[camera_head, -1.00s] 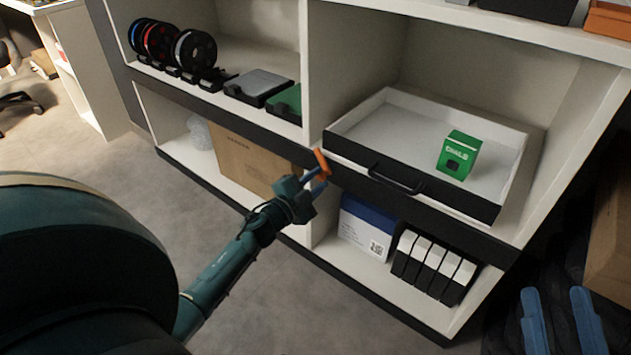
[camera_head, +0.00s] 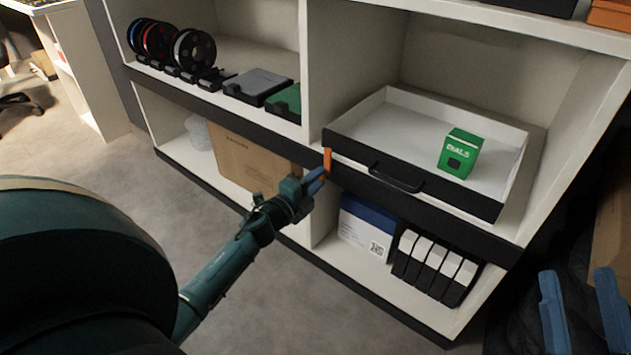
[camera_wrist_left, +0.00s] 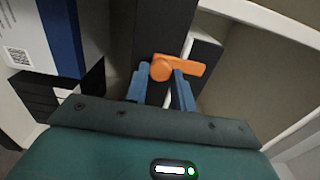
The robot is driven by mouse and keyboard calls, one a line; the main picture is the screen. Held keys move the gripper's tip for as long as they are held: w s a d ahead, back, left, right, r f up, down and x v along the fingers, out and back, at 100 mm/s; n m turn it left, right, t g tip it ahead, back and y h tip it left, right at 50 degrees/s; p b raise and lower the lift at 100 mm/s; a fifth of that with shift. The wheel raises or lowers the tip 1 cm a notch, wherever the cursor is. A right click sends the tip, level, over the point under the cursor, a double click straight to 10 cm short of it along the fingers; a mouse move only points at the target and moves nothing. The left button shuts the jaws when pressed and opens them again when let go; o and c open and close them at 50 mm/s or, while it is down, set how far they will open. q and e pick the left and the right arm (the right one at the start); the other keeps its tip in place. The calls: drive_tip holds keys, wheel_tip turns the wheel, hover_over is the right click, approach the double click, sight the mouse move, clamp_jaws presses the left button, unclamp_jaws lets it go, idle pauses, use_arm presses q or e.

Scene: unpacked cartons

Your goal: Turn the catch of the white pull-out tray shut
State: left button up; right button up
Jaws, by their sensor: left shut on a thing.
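The white pull-out tray (camera_head: 375,108) has a black front with a bar handle (camera_head: 397,180) and sits on the shelf at right. Its orange catch (camera_head: 327,161) is at the front's left end and stands about upright in the head view. In the left wrist view the catch (camera_wrist_left: 180,66) shows a round hub and a lever across the fingertips. My left gripper (camera_head: 319,180) is shut on the catch, its blue fingers (camera_wrist_left: 161,88) at its lower part. My right gripper (camera_head: 582,285) is open and empty at the lower right, away from the tray.
A green box (camera_head: 459,153) stands in the tray. Below are a blue-and-white box (camera_head: 366,228) and several black-and-white cases (camera_head: 433,267). A cardboard carton (camera_head: 240,160) and several spools (camera_head: 175,45) are at left. The floor in front is clear.

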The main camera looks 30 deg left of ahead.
idle(0.4)
use_arm(q)
drive_tip(key=o, duration=1)
drive_tip(key=shift+c, duration=0.2)
drive_tip(key=s+a+p, duration=0.1)
drive_tip(key=s+p, duration=0.2)
drive_tip(key=s, duration=1)
use_arm(e)
drive_tip(key=f+m+h, duration=0.1)
drive_tip(key=f, duration=0.1)
drive_tip(key=s+f+m+g+h, duration=0.1)
drive_tip(key=f+m, duration=0.1)
drive_tip(key=shift+s+a+g+h, duration=0.1)
drive_tip(key=shift+a+g+h, duration=0.1)
drive_tip(key=shift+g+h, duration=0.15)
use_arm(q)
drive_tip(key=shift+r, duration=0.1)
use_arm(e)
drive_tip(key=shift+r, duration=0.15)
